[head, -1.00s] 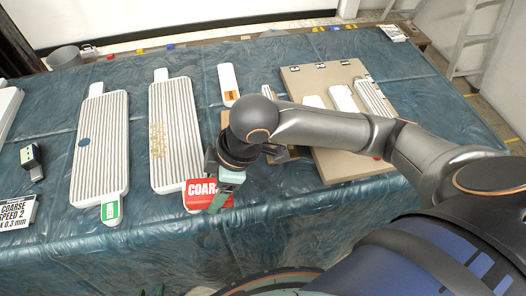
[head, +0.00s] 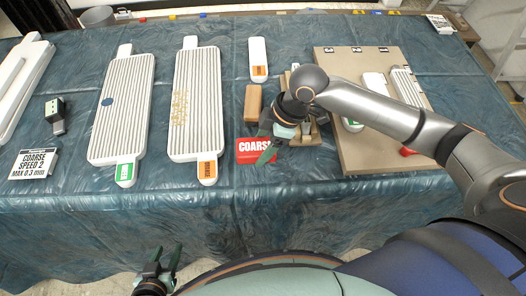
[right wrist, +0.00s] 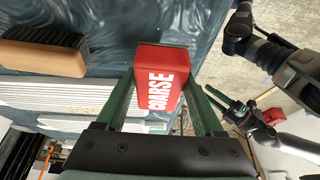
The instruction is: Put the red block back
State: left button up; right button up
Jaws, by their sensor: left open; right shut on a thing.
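The red block (head: 250,152), lettered COARSE in white, is between the fingers of my right gripper (head: 268,140) in the head view. In the right wrist view the red block (right wrist: 163,72) sits between the two green fingers, its lettered face showing. The gripper is shut on it and partly covers it in the head view. The block is over the blue cloth, right of the second ribbed board (head: 196,100) and its orange-labelled end. My left gripper (head: 167,258) is open and empty, low in the head view, in front of the table.
A beige holder (head: 300,162) lies partly hidden under my right gripper. A tan wooden block (head: 253,104) is just behind. A brown panel (head: 350,150) with white pieces is to the right. The front cloth is clear.

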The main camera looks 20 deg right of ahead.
jog(key=shift+w+d+f, duration=0.35)
jog(key=shift+w+f, duration=0.25)
jog(key=shift+f, duration=1.75)
jog(key=shift+f, duration=0.15)
jog(key=o, duration=1.3)
jog(key=p+v, duration=0.1)
jog(key=v, duration=1.1)
